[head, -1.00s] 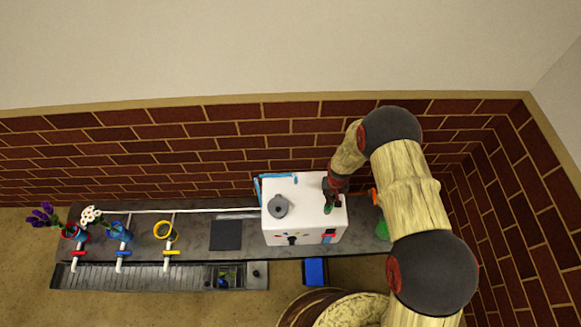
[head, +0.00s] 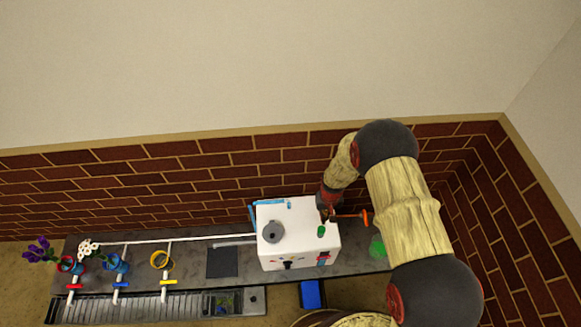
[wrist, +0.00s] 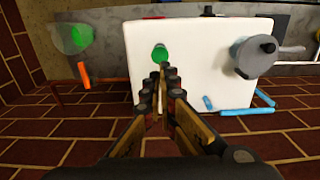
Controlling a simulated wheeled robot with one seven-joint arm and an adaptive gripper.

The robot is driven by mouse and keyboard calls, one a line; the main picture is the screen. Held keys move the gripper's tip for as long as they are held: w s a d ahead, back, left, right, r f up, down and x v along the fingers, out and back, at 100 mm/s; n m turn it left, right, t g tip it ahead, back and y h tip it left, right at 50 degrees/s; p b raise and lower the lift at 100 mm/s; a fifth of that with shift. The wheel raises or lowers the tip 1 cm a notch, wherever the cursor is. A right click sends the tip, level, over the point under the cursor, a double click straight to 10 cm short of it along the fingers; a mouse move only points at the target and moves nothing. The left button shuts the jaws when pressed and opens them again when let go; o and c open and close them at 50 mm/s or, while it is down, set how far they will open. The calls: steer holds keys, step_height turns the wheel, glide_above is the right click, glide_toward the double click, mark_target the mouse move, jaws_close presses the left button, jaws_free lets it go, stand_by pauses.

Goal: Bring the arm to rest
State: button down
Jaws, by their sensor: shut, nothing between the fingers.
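My gripper (head: 325,214) is at the white box (head: 293,241) on the counter, by its back right part, in the head view. In the wrist view my gripper (wrist: 162,74) is shut and empty, its fingertips pointing toward a green knob (wrist: 160,53) on the white box (wrist: 199,61). The green knob (head: 321,231) also shows just in front of the gripper in the head view. I cannot tell whether the fingertips touch the box or the knob.
A grey knob (head: 273,231) stands on the box's left part. An orange bar (head: 353,216) and a green object (head: 377,246) lie to its right. Flower vases (head: 115,264) stand at the counter's far left. A brick wall (head: 200,165) rises behind, and a blue block (head: 311,294) is in front.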

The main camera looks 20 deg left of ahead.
steer(key=s+d+g+h, duration=0.1)
steer(key=s+d+g, duration=0.15)
steer(key=s, duration=0.35)
steer(key=s+d+r+m+t, duration=0.1)
steer(key=s+d+r, duration=0.4)
steer(key=r, duration=1.3)
steer(key=s+d+r+m+t, duration=0.2)
steer(key=d+r, duration=0.7)
steer(key=r, duration=0.9)
steer(key=s+d+r+m+t+y, duration=0.1)
steer(key=s+d+r+t, duration=0.4)
steer(key=r, duration=1.3)
steer(key=s+d+m, duration=0.1)
steer(key=s+d, duration=0.1)
steer(key=d, duration=0.1)
steer(key=shift+s+r, duration=0.35)
steer(key=shift+s, duration=0.05)
steer(key=shift+a, duration=0.1)
